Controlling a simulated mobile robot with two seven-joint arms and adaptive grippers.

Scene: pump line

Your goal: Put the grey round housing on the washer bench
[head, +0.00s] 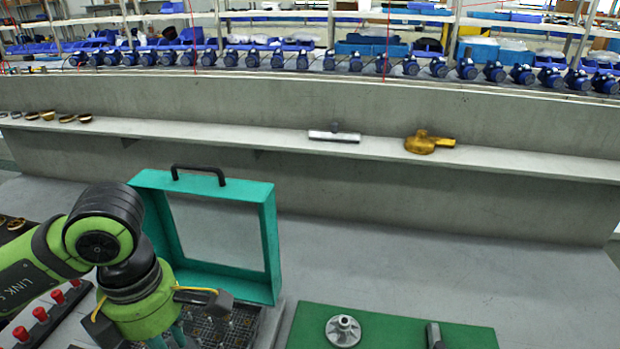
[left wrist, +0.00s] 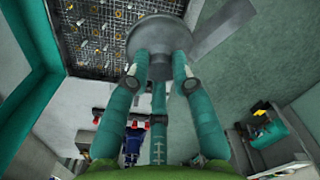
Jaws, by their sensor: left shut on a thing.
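In the head view my left gripper (head: 172,340) is at the lower left edge, pointing down, beside the open teal-framed lid (head: 270,235) of the washer. The housing is hidden there behind the gripper and the picture edge. A dark mesh basket (head: 243,325) with small parts lies below the lid; it also shows in the left wrist view (left wrist: 90,35). My right gripper is not in view.
A green mat (head: 390,325) at the front carries a grey impeller-like part (head: 343,330) and a small dark block (head: 434,335). A ledge (head: 250,138) behind holds a grey bar-like part (head: 334,136) and a gold housing (head: 430,143). Red knobs (head: 40,314) stand at left.

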